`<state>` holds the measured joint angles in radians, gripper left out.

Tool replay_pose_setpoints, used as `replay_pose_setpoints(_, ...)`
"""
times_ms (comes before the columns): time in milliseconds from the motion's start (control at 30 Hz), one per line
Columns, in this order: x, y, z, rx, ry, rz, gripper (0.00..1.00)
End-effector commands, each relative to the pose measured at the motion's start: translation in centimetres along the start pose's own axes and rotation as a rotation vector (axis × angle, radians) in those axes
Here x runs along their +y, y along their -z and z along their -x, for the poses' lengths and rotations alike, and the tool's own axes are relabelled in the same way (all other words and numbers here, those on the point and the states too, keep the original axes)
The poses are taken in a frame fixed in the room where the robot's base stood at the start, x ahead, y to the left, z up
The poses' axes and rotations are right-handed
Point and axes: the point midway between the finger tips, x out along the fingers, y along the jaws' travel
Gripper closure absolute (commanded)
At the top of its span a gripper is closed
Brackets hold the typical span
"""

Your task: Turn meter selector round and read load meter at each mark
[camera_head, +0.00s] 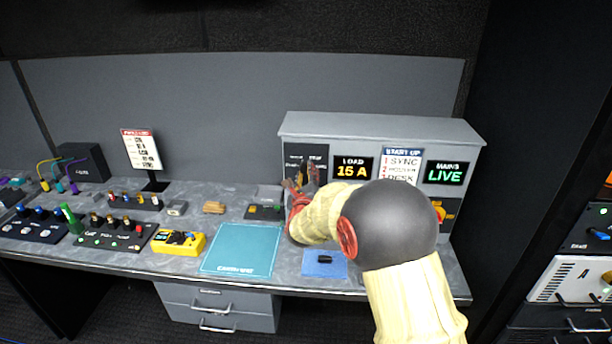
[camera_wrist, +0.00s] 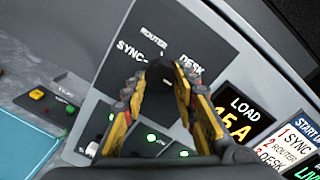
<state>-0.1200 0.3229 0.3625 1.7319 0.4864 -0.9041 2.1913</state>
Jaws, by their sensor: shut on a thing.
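The meter selector (camera_wrist: 158,72) is a dark knob on a dark panel marked SYNC, ROUTER and DESK in the wrist view. My gripper (camera_wrist: 160,78) has its yellow and black fingers around the knob and is shut on it. The fingers hide much of the knob, and its exact pointing direction is hard to tell. The load meter (camera_head: 353,168) reads 15 A in orange in the head view. It also shows in the wrist view (camera_wrist: 232,125), partly covered by my finger. In the head view my gripper (camera_head: 300,182) is at the cabinet's left panel.
A START UP card (camera_head: 402,165) and a MAINS LIVE display (camera_head: 445,173) are on the grey cabinet. Below the selector are switches with green lights (camera_wrist: 151,138). A teal mat (camera_head: 242,250), a yellow meter (camera_head: 178,242) and a blue pad (camera_head: 324,264) lie on the desk.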

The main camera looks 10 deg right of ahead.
Motion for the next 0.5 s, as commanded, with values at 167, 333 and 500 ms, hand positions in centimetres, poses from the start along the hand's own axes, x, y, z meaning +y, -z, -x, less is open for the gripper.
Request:
replay_pose_setpoints(167,0.14,0.19,0.02,0.004,-0.003,0.099,0.97)
replay_pose_setpoints(333,0.09,0.16,0.01,0.01,-0.007,0.239,0.97)
replay_pose_setpoints(500,0.04,0.09,0.02,0.018,-0.014,0.401,0.97)
